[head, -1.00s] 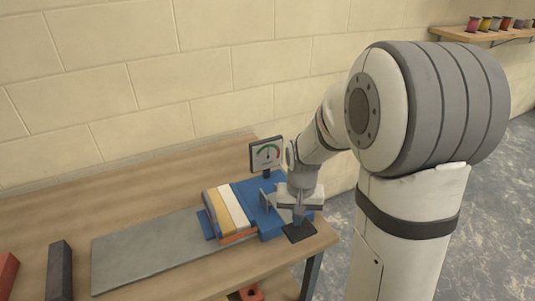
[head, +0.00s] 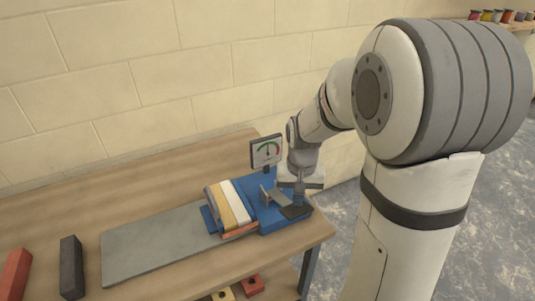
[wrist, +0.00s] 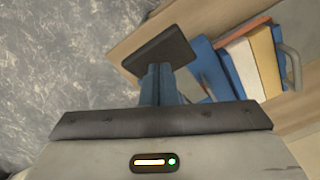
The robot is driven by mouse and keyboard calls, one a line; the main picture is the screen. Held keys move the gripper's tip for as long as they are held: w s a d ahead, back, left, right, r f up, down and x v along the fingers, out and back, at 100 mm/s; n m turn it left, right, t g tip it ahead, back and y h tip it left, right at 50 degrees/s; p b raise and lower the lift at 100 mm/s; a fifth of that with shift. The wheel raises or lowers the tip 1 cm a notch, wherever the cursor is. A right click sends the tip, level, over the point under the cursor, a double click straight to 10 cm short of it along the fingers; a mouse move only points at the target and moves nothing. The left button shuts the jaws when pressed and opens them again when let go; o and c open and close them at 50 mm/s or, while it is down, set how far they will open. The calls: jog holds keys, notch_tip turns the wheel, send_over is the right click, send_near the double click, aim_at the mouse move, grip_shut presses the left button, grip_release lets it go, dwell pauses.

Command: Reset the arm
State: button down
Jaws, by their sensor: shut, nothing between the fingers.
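My gripper (head: 299,202) is over the right end of a blue press-like device (head: 270,220) on the wooden table. In the wrist view my gripper's fingers (wrist: 158,72) are together and empty. Their tips overlap a dark flat pad (wrist: 160,52); I cannot tell whether they touch it. This dark pad (head: 295,212) also shows in the head view at the device's right end. A gauge (head: 266,151) stands at the device's back, its needle near upright.
A long grey slab (head: 155,245) extends left from the device. A dark bar (head: 71,268) and a red bar (head: 14,275) lie at the table's left. Small yellow and red pieces (head: 252,285) show below the front edge. Several spools (head: 500,16) stand on a wall shelf.

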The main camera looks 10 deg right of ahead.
dwell(0.3)
jog(key=s+r+n+t, duration=0.2)
jog(key=s+r+t, duration=0.1)
jog(key=s+r, duration=0.8)
jog(key=shift+s+r, duration=0.2)
jog(key=shift+s, duration=1.6)
jog(key=shift+a, duration=0.1)
